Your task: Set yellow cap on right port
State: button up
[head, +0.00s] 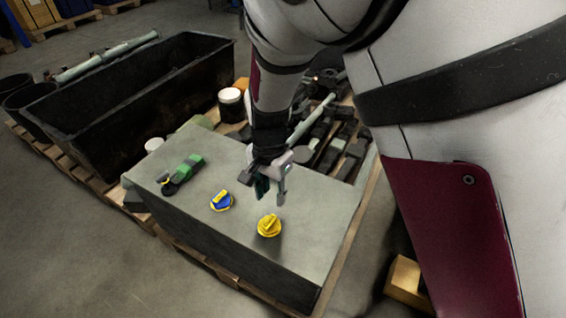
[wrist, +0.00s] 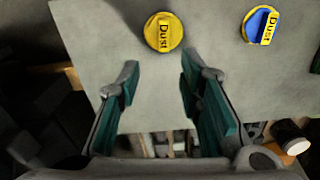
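The yellow cap (head: 269,226) is round with a raised grip bar and sits on the grey block top near its front right edge. In the wrist view the yellow cap (wrist: 163,33), marked "Dust", lies ahead of the fingertips, roughly centred between them. My gripper (head: 270,190) is open and empty above the block, behind the cap in the head view. Its fingers (wrist: 160,76) stand wide apart and do not touch the cap. A blue cap (head: 221,201) with a yellow grip bar sits left of the yellow one. I cannot make out the right port.
A green and black tool (head: 187,170) lies on the grey block (head: 310,220) at its left end. Behind the block are dark metal parts (head: 340,150), a white-topped can (head: 230,103) and a large black bin (head: 130,90). The block top around the caps is clear.

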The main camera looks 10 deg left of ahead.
aim_at(269, 221)
jog(key=f+b, duration=0.2)
jog(key=f, duration=0.1)
jog(key=f+b, duration=0.2)
jog(key=f, duration=0.1)
jog(key=f+b, duration=0.2)
jog(key=shift+s+a+f, duration=0.25)
jog(key=shift+a+f, duration=0.15)
jog(key=shift+f+b, duration=0.5)
jog(key=shift+f, duration=0.45)
jog(key=shift+c, duration=0.3)
grip_shut()
